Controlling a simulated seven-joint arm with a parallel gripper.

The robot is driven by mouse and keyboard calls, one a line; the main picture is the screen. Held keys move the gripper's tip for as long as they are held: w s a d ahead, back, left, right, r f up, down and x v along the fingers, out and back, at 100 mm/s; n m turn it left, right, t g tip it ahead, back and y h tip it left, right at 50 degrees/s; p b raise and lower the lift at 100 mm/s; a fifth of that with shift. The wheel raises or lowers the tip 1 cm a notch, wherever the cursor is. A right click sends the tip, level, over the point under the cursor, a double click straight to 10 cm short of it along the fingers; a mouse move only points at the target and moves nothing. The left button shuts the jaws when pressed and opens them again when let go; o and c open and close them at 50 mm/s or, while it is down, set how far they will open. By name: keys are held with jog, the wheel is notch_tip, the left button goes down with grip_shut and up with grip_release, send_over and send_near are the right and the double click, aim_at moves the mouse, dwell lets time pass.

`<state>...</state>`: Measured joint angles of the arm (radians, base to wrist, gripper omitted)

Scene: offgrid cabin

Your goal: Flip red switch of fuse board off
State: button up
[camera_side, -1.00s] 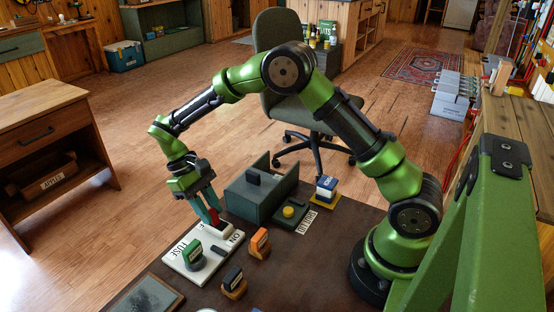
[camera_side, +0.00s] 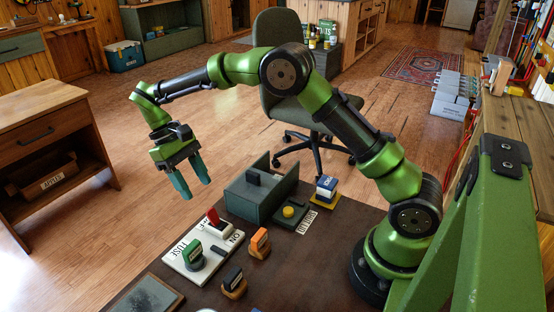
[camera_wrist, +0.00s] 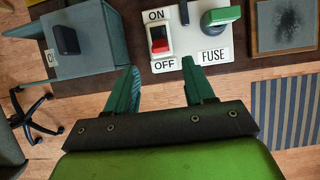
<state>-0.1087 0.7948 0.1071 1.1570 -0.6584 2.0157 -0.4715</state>
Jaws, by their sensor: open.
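The white fuse board (camera_side: 222,256) lies on the dark table in the side view, and it also shows at the top of the wrist view (camera_wrist: 187,42). Its red switch (camera_side: 212,216) leans to the end marked OFF, away from the ON label. In the wrist view the red switch (camera_wrist: 159,46) sits at the OFF end of its white housing. A green-handled switch (camera_side: 192,255) stands by the FUSE label. My gripper (camera_side: 196,190) is open and empty, raised above and behind the board, apart from the red switch. Its two fingers show in the wrist view (camera_wrist: 158,72).
A grey-green box (camera_side: 258,200) and a yellow button (camera_side: 289,212) stand right of the board. Orange (camera_side: 259,243) and black (camera_side: 233,282) handled blocks stand near its front. A framed dark plate (camera_side: 146,298) lies at the front left. Space above the board is clear.

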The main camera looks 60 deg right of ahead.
jog(key=v, duration=0.9)
jog(key=shift+w+r, duration=0.1)
jog(key=shift+w, duration=0.05)
